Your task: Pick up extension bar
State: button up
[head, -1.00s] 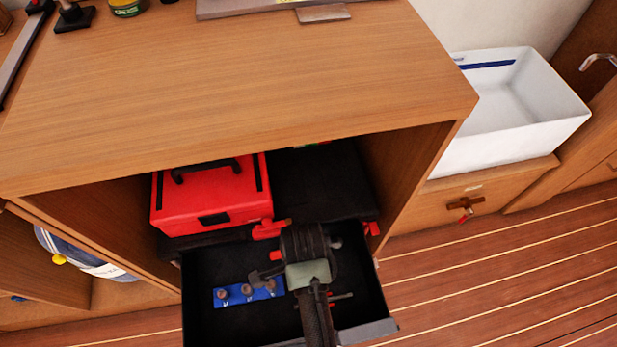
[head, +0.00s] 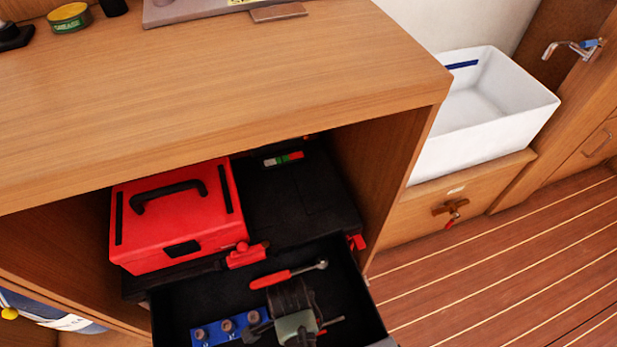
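A thin dark rod (head: 333,321), which may be the extension bar, lies in the open black drawer (head: 372,312), with a small red part beside it. Its left part is hidden behind my gripper (head: 290,328). My gripper is over the drawer at the bottom of the head view, just left of the rod's visible end. One dark finger shows on its left side. The other finger and the gap between them are hidden, so I cannot tell whether it is open or shut.
A red-handled ratchet (head: 288,274) lies behind my gripper. A blue rail (head: 211,332) with sockets lies to its left. A red toolbox (head: 180,221) stands in the cabinet above. The cabinet top (head: 230,85) overhangs the inner space. A white sink (head: 490,115) is at the right.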

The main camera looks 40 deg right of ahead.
jog(key=shift+f, duration=0.2)
jog(key=shift+c, duration=0.2)
grip_shut()
